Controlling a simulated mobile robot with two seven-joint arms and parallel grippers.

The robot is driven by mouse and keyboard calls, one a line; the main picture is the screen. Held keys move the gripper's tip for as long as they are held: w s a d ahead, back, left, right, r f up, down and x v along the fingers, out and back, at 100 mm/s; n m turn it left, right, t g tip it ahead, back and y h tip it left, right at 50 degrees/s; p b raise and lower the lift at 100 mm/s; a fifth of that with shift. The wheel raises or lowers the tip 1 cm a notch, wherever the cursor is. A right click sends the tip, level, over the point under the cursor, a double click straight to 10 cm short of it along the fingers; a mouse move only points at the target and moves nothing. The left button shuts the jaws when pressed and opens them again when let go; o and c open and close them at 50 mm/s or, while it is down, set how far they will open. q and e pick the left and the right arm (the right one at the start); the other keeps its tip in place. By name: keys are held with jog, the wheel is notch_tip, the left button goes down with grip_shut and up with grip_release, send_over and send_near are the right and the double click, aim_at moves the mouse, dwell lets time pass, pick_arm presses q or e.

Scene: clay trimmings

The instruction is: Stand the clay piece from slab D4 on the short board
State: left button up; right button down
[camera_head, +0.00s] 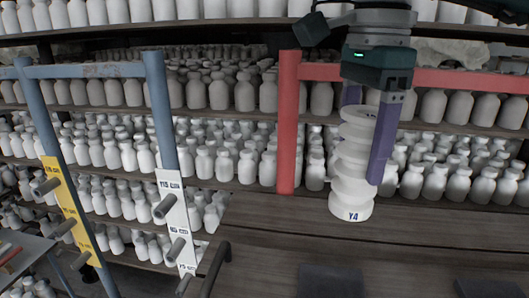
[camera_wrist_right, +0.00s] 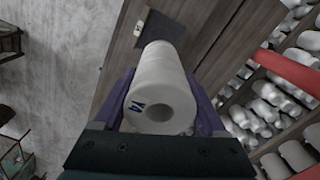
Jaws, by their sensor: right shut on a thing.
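My right gripper (camera_head: 362,160) is shut on a white ribbed clay piece (camera_head: 354,150) marked Y4, held roughly upright with a slight tilt. In the right wrist view, the same piece (camera_wrist_right: 165,75) sits between the purple fingers of my right gripper (camera_wrist_right: 164,95), its near end showing a hole. The piece's lower end appears over the back of the wooden table (camera_head: 270,225); I cannot tell whether it touches. No slab marked D4 shows. Dark flat pads (camera_head: 330,280) lie at the table's front; I cannot tell which thing is the short board. My left gripper is out of view.
A red frame (camera_head: 287,125) stands behind the table, close to my right gripper. Blue posts (camera_head: 161,110) with a white peg board (camera_head: 175,220) and a yellow peg board (camera_head: 66,215) stand left. Shelves of white bottles (camera_head: 245,165) fill the back. The middle tabletop is clear.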

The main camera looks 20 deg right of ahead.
jog(key=shift+r, duration=0.8)
jog(key=shift+s+a+r+n+p, duration=0.15)
jog(key=shift+a+r+n+p, duration=0.2)
jog(key=shift+n, duration=0.15)
pick_arm(q)
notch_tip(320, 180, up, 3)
jog(key=shift+p, duration=0.85)
pick_arm(e)
jog(key=s+a+r+n, duration=0.3)
jog(key=s+n, duration=0.3)
jog(key=n, duration=0.3)
jog(key=s+a+r+n, duration=0.2)
jog(key=s+a+n, duration=0.2)
jog(key=n, duration=0.6)
jog(key=shift+s+a+r, duration=0.35)
jog(key=shift+s+r, duration=0.05)
jog(key=shift+s, duration=0.45)
